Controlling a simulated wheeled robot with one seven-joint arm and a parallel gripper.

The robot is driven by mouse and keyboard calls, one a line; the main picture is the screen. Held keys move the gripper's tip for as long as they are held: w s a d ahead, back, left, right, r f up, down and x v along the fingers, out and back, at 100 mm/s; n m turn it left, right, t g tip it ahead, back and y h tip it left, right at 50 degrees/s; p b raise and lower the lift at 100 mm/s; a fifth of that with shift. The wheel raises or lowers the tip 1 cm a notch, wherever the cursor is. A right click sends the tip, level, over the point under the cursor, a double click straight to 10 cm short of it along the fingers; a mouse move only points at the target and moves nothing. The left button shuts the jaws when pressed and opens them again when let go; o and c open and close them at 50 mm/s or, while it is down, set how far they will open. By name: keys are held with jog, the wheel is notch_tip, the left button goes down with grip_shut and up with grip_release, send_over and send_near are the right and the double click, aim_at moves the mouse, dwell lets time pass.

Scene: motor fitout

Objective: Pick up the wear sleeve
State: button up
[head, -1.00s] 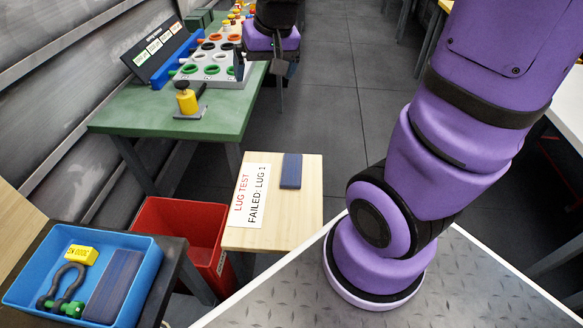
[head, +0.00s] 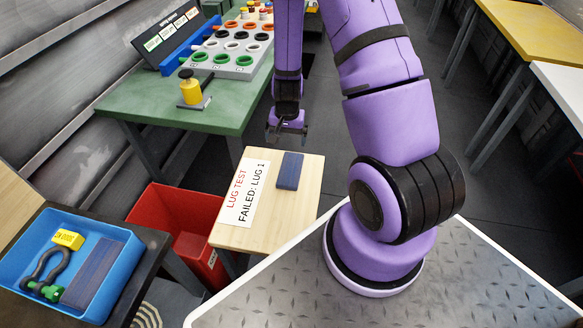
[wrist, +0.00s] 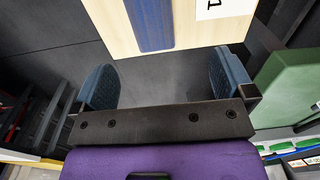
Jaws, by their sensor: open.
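A flat, dark blue ribbed strip, which looks like the wear sleeve (head: 289,171), lies on a small wooden-topped stand (head: 275,222). A second, similar blue strip (head: 92,272) lies in the blue tray (head: 128,258) at the lower left. My gripper (head: 287,137) hangs beyond the far edge of the stand, apart from the sleeve. In the wrist view the gripper (wrist: 165,82) has its two blue-grey fingers wide apart with nothing between them. There the sleeve (wrist: 151,24) shows ahead of the fingers at the top edge, partly cut off by the frame.
A printed lug test card (head: 245,194) lies left of the sleeve. A red bin (head: 160,215) stands beside the stand. The green bench (head: 150,100) behind holds a ring rack and a yellow cylinder (head: 191,90). The tray also holds a shackle and yellow tag. Floor right of the stand looks clear.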

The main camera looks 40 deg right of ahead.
aim_at(291, 168)
jog(key=shift+s+d+f, duration=0.15)
jog(key=shift+f, duration=2.15)
jog(key=shift+s+d+f, duration=0.1)
jog(key=shift+s+f, duration=0.05)
jog(key=shift+f, duration=2.1)
jog(key=shift+s+d+f, duration=0.15)
jog(key=shift+f, duration=2.15)
jog(key=c, duration=0.9)
